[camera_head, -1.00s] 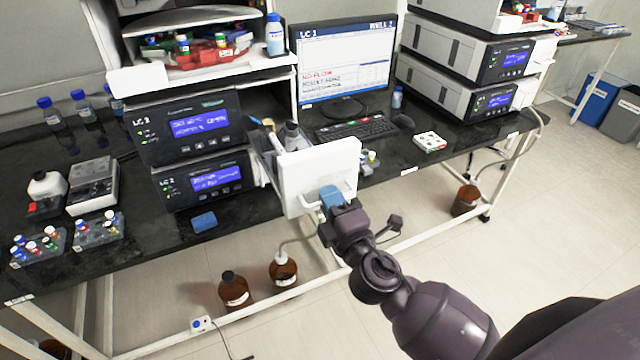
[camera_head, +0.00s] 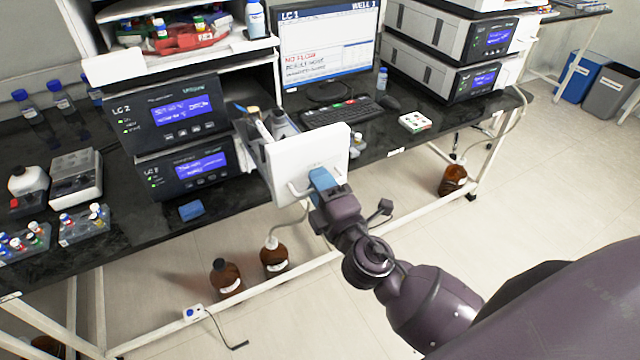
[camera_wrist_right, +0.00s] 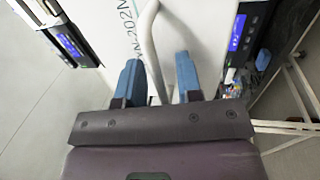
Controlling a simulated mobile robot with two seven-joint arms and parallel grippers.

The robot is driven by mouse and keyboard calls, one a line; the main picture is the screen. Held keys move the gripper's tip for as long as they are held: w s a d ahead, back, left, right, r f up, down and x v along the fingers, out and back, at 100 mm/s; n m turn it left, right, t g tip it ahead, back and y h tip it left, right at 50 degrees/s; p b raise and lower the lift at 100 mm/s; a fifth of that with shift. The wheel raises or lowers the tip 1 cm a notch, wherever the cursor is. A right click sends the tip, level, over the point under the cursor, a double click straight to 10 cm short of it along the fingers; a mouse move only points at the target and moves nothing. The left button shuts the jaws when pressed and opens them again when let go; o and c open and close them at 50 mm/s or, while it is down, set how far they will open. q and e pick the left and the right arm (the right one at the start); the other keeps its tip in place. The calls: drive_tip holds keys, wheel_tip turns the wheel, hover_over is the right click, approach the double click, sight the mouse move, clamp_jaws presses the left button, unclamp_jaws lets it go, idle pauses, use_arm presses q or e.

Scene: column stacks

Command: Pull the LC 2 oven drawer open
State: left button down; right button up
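The oven drawer, with its white front panel (camera_head: 325,152), stands out from the bench beside the left stack of dark instruments (camera_head: 182,172). Its open top shows a grey bottle-like item (camera_head: 281,125) inside. A white bar handle (camera_head: 298,190) is on the front. My right gripper (camera_head: 320,180) is at this handle. In the right wrist view, the two blue fingers (camera_wrist_right: 160,80) lie on either side of the handle (camera_wrist_right: 151,45), close around it; a narrow gap shows beside the right finger. Printed lettering on the panel is partly visible there. My left gripper is not in view.
A monitor (camera_head: 325,45) and keyboard (camera_head: 338,112) stand behind the drawer. A blue block (camera_head: 191,210) lies near the bench's front edge. Brown bottles (camera_head: 226,278) stand on the floor below. The floor in front of the bench is otherwise largely clear.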

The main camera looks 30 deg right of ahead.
drive_tip(key=s+f+b, duration=0.2)
drive_tip(key=s+b, duration=0.1)
drive_tip(key=s, duration=0.7)
drive_tip(key=shift+s+d+b, duration=0.2)
drive_tip(key=shift+s+b, duration=0.15)
drive_tip(key=shift+b, duration=0.05)
drive_tip(key=s+d+f+m+g, duration=0.2)
drive_tip(key=f+m, duration=0.3)
drive_tip(key=f, duration=0.3)
drive_tip(key=s+d+f+m+g, duration=0.2)
drive_tip(key=f+m+g, duration=0.2)
drive_tip(key=f, duration=0.5)
drive_tip(key=s+d+f+m+g+h, duration=0.1)
drive_tip(key=s+d+f+m+g, duration=0.1)
drive_tip(key=f+m, duration=0.6)
drive_tip(key=shift+s+d+f+g, duration=0.15)
drive_tip(key=shift+d+f+g, duration=0.1)
drive_tip(key=shift+f+g, duration=0.35)
